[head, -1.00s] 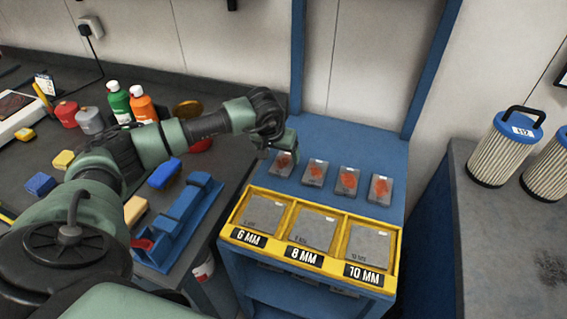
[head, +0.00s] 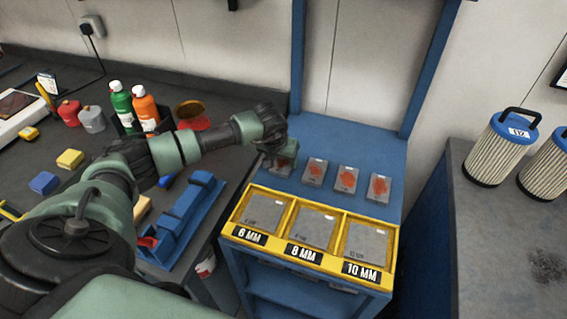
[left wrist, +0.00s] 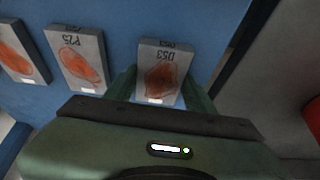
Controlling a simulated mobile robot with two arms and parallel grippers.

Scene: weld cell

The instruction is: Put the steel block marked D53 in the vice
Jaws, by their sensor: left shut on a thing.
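The steel block marked D53 (left wrist: 163,72) is upside down in the left wrist view, with a rust-red patch on its face. My left gripper (left wrist: 162,88) is shut on it, one finger on each side. In the head view my left gripper (head: 283,155) is at the left end of the row of blocks on the blue rack and hides most of this block. A long blue vice (head: 187,213) with a red part at its near end stands on the dark bench at left. My right gripper is not in view.
A block marked P25 (left wrist: 76,58) lies beside D53, with more rust-marked blocks (head: 347,179) along the shelf. A yellow tray (head: 228,232) labelled 6, 8 and 10 MM is in front. Bottles (head: 146,112) and sponges (head: 70,159) stand on the bench.

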